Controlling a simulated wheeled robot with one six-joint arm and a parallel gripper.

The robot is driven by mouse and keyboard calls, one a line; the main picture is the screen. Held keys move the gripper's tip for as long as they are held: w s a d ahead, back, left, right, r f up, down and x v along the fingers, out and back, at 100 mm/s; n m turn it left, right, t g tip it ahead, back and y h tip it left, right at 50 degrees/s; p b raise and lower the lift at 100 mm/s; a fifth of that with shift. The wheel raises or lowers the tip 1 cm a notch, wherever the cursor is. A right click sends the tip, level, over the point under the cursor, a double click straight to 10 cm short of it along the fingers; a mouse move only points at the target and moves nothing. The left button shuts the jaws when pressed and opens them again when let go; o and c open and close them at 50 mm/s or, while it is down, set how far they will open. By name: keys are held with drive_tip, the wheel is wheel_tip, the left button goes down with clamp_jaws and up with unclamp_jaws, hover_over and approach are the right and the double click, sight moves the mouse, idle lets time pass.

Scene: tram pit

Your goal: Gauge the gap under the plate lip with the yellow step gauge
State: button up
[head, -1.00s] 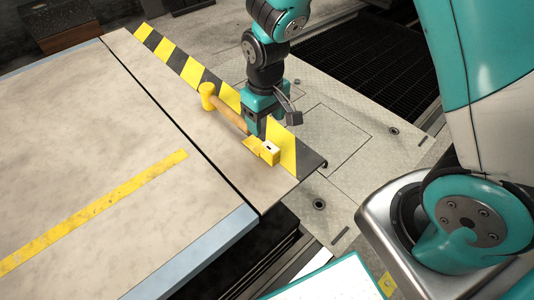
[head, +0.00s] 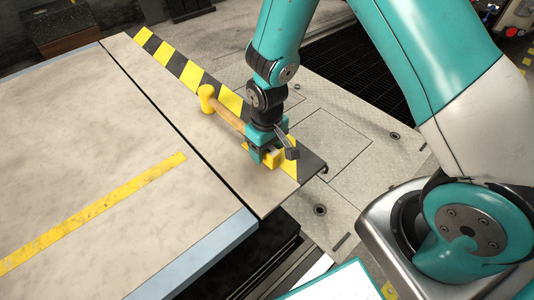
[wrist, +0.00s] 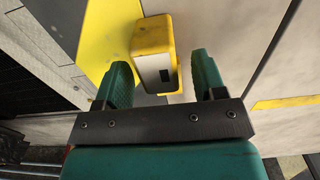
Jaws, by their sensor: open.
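The yellow step gauge (head: 276,158) lies on the striped margin of the plate, near its front right corner. In the wrist view the gauge (wrist: 152,36) is a yellow block with a pale face and a small dark mark. My gripper (head: 266,156) is low over it, jaws open. In the wrist view the fingers (wrist: 163,76) stand on either side of the gauge's near end, with gaps showing. The plate lip (head: 312,166) runs along the black-and-yellow edge. The gap under it is hidden from here.
A yellow-headed mallet (head: 207,97) with a wooden handle lies just behind my gripper, its handle end close to the jaws. A metal floor (head: 335,135) with a hatch lies right of the plate. A dark grating (head: 365,65) is beyond it.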

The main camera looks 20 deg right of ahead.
drive_tip(key=c, duration=1)
drive_tip(key=shift+c, duration=0.2)
drive_tip(key=shift+r, duration=0.25)
